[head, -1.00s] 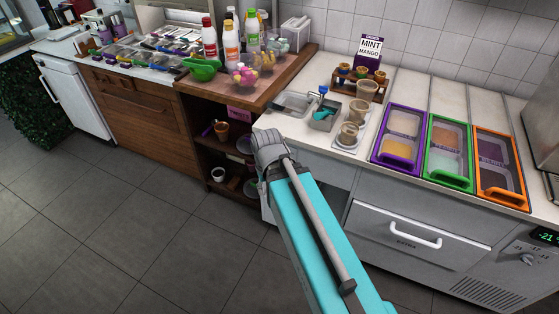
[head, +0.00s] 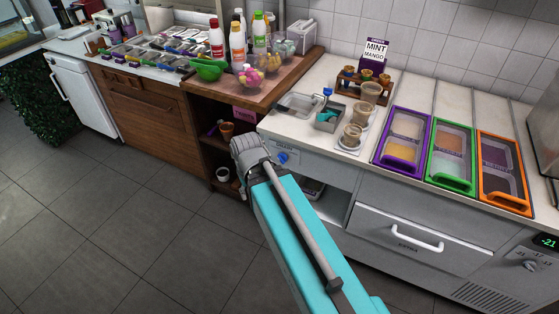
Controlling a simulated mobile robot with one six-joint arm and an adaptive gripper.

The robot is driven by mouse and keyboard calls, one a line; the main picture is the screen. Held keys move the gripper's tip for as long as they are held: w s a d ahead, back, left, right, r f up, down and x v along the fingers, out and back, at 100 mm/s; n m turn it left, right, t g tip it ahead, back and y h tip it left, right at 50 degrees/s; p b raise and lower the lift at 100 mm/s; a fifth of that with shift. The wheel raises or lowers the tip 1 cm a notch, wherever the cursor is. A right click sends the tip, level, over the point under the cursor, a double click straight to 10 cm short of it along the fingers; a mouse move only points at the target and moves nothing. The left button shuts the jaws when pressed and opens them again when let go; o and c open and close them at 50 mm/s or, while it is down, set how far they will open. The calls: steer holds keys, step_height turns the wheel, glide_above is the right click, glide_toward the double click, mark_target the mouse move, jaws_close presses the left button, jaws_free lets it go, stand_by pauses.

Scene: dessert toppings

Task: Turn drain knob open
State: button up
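A small blue knob (head: 283,158) is on the pale front panel below the counter, just right of the grey joint of my arm in the head view. A small label lies beside it. I take it for the drain knob; its turn position is too small to read. A shallow basin (head: 299,105) is set in the counter above it. My teal arm reaches up from the bottom of the view and ends in a grey joint near the cabinet front. My gripper's fingers do not show, so their distance from the knob cannot be told.
A metal container (head: 327,120) with a blue-topped item and cups (head: 352,136) stand on the counter. Purple, green and orange lidded bins (head: 505,175) are at right. A wooden counter (head: 215,90) holds bottles and bowls at left. An open shelf is below the knob; the floor at left is clear.

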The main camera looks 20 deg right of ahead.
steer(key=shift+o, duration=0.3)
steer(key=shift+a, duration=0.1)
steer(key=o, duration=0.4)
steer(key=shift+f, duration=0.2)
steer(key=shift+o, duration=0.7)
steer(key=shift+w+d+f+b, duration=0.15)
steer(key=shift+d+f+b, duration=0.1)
steer(key=shift+b, duration=0.2)
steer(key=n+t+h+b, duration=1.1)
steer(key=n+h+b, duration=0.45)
steer(key=b, duration=2.15)
glide_toward(280, 161)
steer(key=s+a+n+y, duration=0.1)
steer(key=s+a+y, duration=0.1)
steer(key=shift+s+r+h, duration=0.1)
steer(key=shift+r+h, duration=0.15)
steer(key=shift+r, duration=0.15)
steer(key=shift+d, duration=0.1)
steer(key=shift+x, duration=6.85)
